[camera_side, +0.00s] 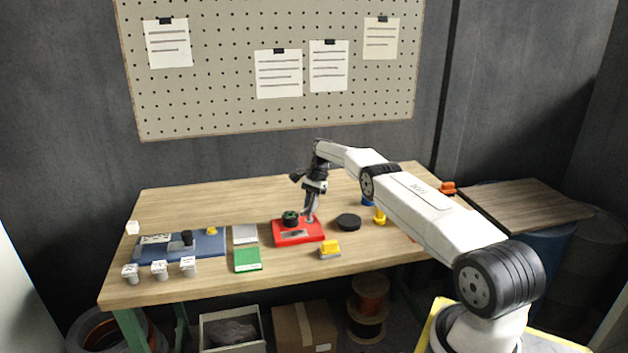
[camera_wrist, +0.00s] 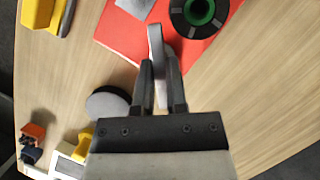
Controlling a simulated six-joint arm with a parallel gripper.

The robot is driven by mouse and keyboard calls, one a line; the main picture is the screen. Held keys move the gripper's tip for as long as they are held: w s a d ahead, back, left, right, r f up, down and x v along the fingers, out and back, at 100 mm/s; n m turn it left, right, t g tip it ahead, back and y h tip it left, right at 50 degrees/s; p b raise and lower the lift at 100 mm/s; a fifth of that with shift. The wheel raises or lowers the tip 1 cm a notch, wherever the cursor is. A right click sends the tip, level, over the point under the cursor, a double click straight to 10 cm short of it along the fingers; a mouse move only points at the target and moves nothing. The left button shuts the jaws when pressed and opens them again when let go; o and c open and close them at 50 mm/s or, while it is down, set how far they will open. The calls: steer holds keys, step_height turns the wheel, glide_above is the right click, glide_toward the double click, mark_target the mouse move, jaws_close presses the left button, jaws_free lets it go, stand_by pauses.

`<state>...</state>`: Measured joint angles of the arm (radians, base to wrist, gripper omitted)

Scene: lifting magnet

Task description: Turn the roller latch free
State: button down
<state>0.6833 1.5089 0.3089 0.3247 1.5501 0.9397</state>
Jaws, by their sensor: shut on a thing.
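A red block (camera_side: 318,236) lies on the table, and its red top (camera_wrist: 200,52) fills the upper middle of the wrist view. On it sits a round black part with a green ring (camera_side: 290,216), seen from above in the wrist view (camera_wrist: 199,12). My gripper (camera_side: 310,218) is at the block's right rear. In the wrist view its two fingers (camera_wrist: 161,68) are shut on a thin grey upright bar (camera_wrist: 156,42) at the red block's edge. I cannot tell which part is the roller latch.
A black disc (camera_side: 348,222) lies to the right, with a yellow block (camera_side: 330,249) in front. A green box (camera_side: 247,260) and a blue tray (camera_side: 212,244) are at left. Yellow (camera_side: 379,217) and orange (camera_side: 447,188) items stand at right. The table's back left is clear.

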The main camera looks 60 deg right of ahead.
mark_target(307, 208)
stand_by(0.3)
steer(key=c, duration=0.7)
jaws_free()
steer(key=shift+o, duration=0.2)
steer(key=shift+r, duration=0.1)
steer(key=shift+r, duration=1.6)
steer(key=s+a+r, duration=0.6)
steer(key=s+r, duration=0.3)
steer(key=s, duration=0.3)
steer(key=shift+s+a+r, duration=0.15)
steer(key=shift+a+r, duration=0.2)
steer(key=shift+a, duration=0.05)
